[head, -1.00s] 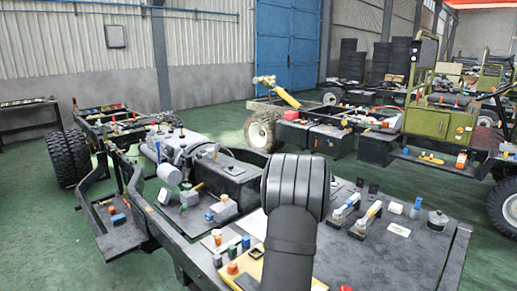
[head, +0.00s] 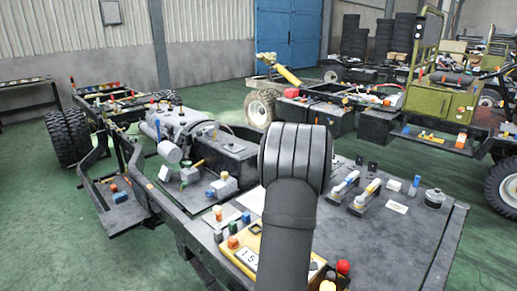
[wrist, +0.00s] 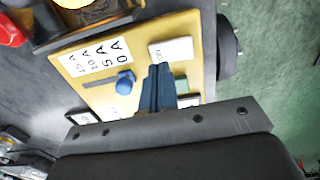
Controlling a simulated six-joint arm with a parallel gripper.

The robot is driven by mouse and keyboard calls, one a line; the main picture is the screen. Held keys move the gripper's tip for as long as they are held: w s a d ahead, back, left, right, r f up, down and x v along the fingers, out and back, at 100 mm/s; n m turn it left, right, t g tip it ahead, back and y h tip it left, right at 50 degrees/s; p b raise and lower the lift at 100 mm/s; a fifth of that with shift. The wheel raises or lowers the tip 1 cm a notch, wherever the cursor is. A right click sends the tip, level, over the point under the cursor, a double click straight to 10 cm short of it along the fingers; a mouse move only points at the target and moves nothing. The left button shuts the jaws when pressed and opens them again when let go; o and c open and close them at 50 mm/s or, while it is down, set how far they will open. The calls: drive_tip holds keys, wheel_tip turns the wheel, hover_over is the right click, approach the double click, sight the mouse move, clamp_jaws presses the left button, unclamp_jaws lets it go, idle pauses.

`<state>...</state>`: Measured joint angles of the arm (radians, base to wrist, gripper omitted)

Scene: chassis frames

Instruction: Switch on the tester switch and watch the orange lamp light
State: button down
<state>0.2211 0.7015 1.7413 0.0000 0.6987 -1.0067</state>
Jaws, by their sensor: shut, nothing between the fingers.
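The yellow tester panel (wrist: 190,20) fills the middle of the wrist view; part of it also shows in the head view (head: 250,238), beside my arm. It carries a white scale label (wrist: 95,57) reading 15 A to 0, a blue knob (wrist: 124,82) and a small white label (wrist: 171,50). My gripper (wrist: 160,70) is shut and empty, its fingertips over the panel between the blue knob and the white label. Contact cannot be told. I cannot make out the switch. A round amber-edged part (wrist: 82,8) is cut off at the top; whether it is a lit lamp is unclear.
A red knob (head: 343,267) sits right of my arm in the head view. Two blue- and yellow-handled tools (head: 345,183) and a grey canister (head: 434,198) stand on the dark chassis deck (head: 400,240). Green floor lies beyond the panel.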

wheel_tip(320, 180, up, 4)
drive_tip(key=shift+f, duration=0.2)
idle(0.4)
drive_tip(key=shift+f, duration=3.5)
drive_tip(key=shift+r, duration=0.1)
drive_tip(key=s+a+r, duration=0.1)
drive_tip(key=r, duration=1.1)
drive_tip(key=s+a+r, duration=0.1)
drive_tip(key=a+r, duration=0.1)
drive_tip(key=r, duration=1)
drive_tip(key=shift+a+t+h, duration=0.2)
drive_tip(key=shift+t+h, duration=0.2)
